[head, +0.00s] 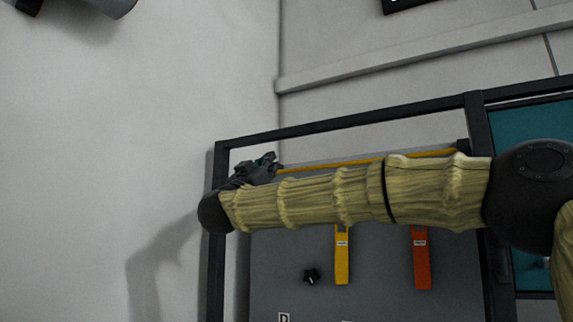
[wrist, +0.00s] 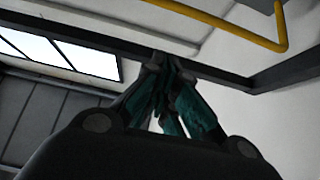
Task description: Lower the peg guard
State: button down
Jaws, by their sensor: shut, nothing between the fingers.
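The peg guard appears to be the yellow bar (head: 330,164) running across the upper part of the grey panel (head: 380,262), under the dark frame's top rail. Its right end meets a dark mount, and my arm covers part of the panel below it. My gripper (head: 268,162) is by the bar's left end; the head view does not show whether they touch. In the wrist view the bent yellow bar (wrist: 228,25) is at upper right, apart from my gripper's fingertips (wrist: 165,70). The fingers are together and hold nothing.
A yellow tool (head: 342,258) and an orange tool (head: 422,262) hang on the panel beside a black knob (head: 311,276). The dark frame (head: 345,127) surrounds the panel. A white wall (head: 110,130) is close on the left. A teal panel (head: 530,125) is at right.

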jog(key=p+x, duration=0.7)
jog(key=x, duration=0.4)
jog(key=shift+d+f+p, duration=0.15)
jog(key=shift+f+p, duration=0.2)
jog(key=shift+f, duration=0.65)
jog(key=shift+d+f+p, duration=0.15)
jog(key=shift+f+p, duration=0.2)
jog(key=shift+f, duration=0.7)
jog(key=shift+f+h, duration=0.1)
jog(key=shift+h, duration=0.2)
